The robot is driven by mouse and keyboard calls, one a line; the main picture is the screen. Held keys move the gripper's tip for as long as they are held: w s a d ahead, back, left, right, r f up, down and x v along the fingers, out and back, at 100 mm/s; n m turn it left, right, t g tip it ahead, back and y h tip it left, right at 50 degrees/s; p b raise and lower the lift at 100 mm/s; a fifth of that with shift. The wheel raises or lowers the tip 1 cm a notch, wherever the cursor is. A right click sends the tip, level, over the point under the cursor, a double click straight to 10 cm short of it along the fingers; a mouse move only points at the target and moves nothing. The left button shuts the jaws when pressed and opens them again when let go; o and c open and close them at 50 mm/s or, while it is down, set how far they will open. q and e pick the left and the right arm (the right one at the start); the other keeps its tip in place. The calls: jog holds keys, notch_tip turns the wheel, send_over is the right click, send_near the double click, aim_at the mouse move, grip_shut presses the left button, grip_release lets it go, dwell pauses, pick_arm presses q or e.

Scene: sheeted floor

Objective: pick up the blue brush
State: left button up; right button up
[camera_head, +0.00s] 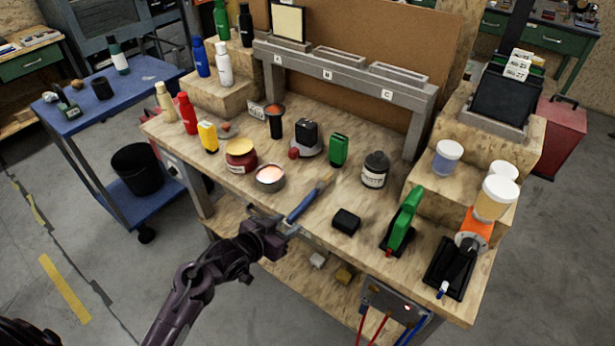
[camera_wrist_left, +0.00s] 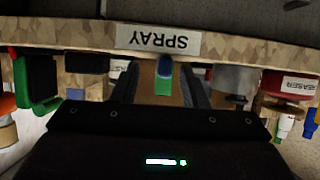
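The blue brush (camera_head: 303,204) lies on the wooden workbench (camera_head: 222,186) near its front edge. Its blue handle points to the front and its lighter end points back and right. My left gripper (camera_head: 287,226) is at the front edge, right by the handle's near end. In the left wrist view, the gripper's two fingers (camera_wrist_left: 161,88) stand apart. A blue and green end, seemingly the brush handle (camera_wrist_left: 164,80), shows between them with gaps on both sides. Whether a finger touches it is hard to tell. My right gripper is not in view.
A metal bowl (camera_head: 270,178) stands left of the brush and a small black block (camera_head: 346,221) right of it. A green tool (camera_head: 404,220) and a dark jar (camera_head: 375,169) stand further right. A grey labelled rack (camera_head: 340,76) is at the back.

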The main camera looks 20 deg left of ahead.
aim_at(298, 208)
pick_arm(q)
jog(key=shift+w+r, duration=0.2)
jog(key=shift+r, duration=0.35)
jog(key=shift+w+r, duration=0.15)
jog(key=shift+r, duration=0.35)
jog(key=shift+w+d+t, duration=0.15)
jog(key=shift+w+t, duration=0.15)
jog(key=shift+w, duration=0.5)
jog(key=shift+w+d+f+p, duration=0.1)
jog(key=shift+w+f+p, duration=0.05)
jog(key=shift+w+p, duration=0.15)
jog(key=x, duration=0.2)
jog(key=p+x, duration=0.1)
jog(key=x, duration=0.1)
jog(key=shift+w+f, duration=0.25)
jog(key=shift+f, duration=0.15)
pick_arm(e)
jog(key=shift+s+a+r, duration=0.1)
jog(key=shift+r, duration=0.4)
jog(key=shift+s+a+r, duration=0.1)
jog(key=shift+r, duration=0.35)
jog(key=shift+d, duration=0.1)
pick_arm(q)
grip_shut()
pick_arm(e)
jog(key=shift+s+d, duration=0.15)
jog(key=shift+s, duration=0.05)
